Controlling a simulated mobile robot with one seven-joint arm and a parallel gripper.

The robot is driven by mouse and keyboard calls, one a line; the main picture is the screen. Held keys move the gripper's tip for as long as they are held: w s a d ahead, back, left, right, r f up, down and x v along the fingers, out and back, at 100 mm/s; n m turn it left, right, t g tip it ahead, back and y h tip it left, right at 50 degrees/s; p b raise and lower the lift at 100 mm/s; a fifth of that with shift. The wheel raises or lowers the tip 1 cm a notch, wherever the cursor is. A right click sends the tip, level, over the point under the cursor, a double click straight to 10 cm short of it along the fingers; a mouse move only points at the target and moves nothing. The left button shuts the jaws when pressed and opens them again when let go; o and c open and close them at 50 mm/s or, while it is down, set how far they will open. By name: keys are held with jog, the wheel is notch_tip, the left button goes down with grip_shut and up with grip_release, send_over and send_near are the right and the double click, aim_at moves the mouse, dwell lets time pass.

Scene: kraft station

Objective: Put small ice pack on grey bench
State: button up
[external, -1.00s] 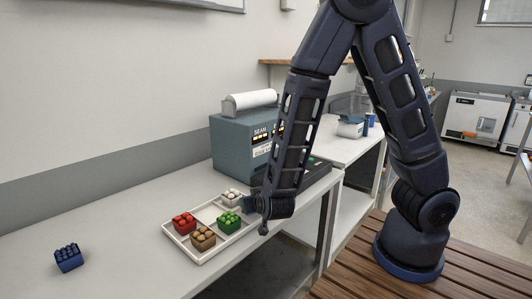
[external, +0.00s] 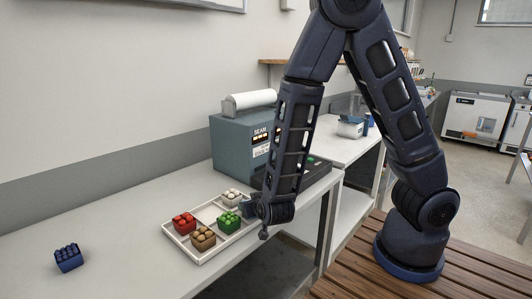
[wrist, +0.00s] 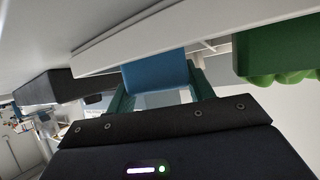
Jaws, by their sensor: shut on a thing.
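A small blue block (wrist: 156,76), which looks like the ice pack, sits between the green fingers of my gripper (wrist: 160,92) in the wrist view. My gripper is shut on it. In the external view my gripper (external: 251,210) is low at the right edge of a white divided tray (external: 181,249); the wrist hides most of the fingers and the block. The block overlaps the tray's wall in the wrist view; I cannot tell if they touch. The tray stands on the grey bench (external: 110,225).
The tray holds a red carton (external: 184,223), a brown carton (external: 203,238), a green carton (external: 229,222) and a white carton (external: 231,198). A dark blue carton (external: 68,258) stands at the bench's left. A teal machine (external: 235,150) stands behind the tray. The bench between is clear.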

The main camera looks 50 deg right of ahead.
jog(key=shift+f, duration=0.1)
jog(key=o, duration=1.2)
jog(key=shift+s, duration=0.1)
